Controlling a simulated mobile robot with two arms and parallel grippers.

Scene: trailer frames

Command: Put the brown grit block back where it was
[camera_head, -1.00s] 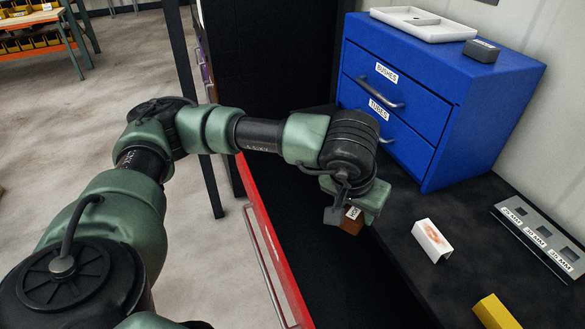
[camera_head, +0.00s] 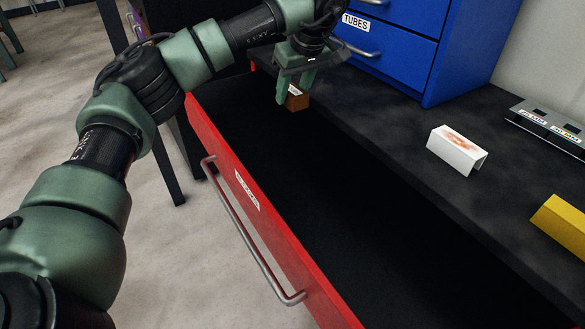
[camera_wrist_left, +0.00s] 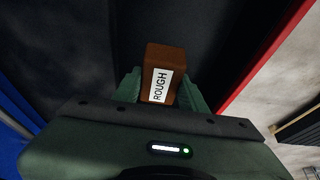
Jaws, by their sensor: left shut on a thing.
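The brown grit block (camera_head: 298,101) is held between the fingers of my left gripper (camera_head: 296,88), which is shut on it. In the left wrist view the block (camera_wrist_left: 165,60) has a white label reading ROUGH and sits between the two green fingers (camera_wrist_left: 160,92). The block is over the far end of the open red drawer (camera_head: 262,215). I cannot tell how high it is above the drawer floor. The drawer's black inside (camera_head: 350,215) looks empty in its visible part. My right gripper is not in view.
A blue cabinet (camera_head: 400,45) with a TUBES drawer stands on the dark worktop (camera_head: 400,125). A white folded piece (camera_head: 455,150), a yellow block (camera_head: 562,225) and a grey slotted rack (camera_head: 545,128) are on the worktop to the right.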

